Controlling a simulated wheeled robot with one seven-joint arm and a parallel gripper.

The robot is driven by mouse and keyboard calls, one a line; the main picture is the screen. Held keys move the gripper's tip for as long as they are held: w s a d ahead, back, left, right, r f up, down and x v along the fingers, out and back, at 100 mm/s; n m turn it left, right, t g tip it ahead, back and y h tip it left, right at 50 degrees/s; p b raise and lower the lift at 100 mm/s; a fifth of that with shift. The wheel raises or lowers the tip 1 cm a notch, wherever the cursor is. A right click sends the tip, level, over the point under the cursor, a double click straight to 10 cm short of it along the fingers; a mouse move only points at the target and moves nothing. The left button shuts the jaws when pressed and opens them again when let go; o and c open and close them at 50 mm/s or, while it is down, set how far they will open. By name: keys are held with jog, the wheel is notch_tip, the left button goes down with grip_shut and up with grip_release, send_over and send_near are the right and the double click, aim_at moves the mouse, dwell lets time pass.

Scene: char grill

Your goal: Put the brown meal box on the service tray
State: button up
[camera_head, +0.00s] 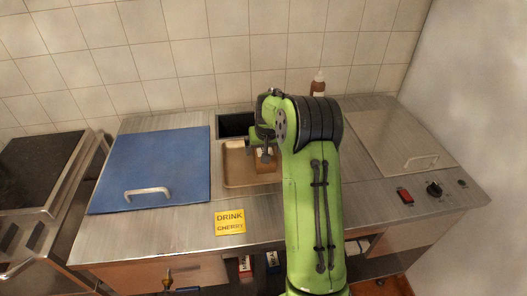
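The brown meal box (267,165) is at the right part of the brown service tray (234,168), partly covered by my gripper and green arm. I cannot tell whether the box rests on the tray or is held just above it. My gripper (265,152) points down right at the box, and its dark fingers overlap the box's top. The fingers are too small and covered to show whether they are shut on it. The tray's right end is hidden behind my arm.
A blue lid (152,165) with a handle lies left of the tray. A dark bin opening (235,125) is behind it. A yellow sign (230,221) lies in front. A sauce bottle (318,84) stands at the back. Right are a metal lid (395,140) and a red switch (405,196).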

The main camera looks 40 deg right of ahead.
jog(key=v, duration=0.8)
jog(key=shift+s+a+r+p, duration=0.1)
jog(key=shift+s+r+p, duration=0.1)
jog(key=shift+r+p, duration=0.15)
jog(key=s+a+r+n, duration=0.3)
jog(key=s+a+r, duration=0.7)
jog(key=a, duration=0.4)
jog(key=s+a+f+n+y, duration=0.1)
jog(key=s+a, duration=0.3)
jog(key=s, duration=0.5)
jog(key=s+a+f+n+t+y, duration=0.1)
jog(key=s+a, duration=0.3)
jog(key=s, duration=0.5)
jog(key=shift+s+a+t, duration=0.15)
jog(key=shift+s+t, duration=0.1)
jog(key=shift+t, duration=0.05)
jog(key=shift+r, duration=0.1)
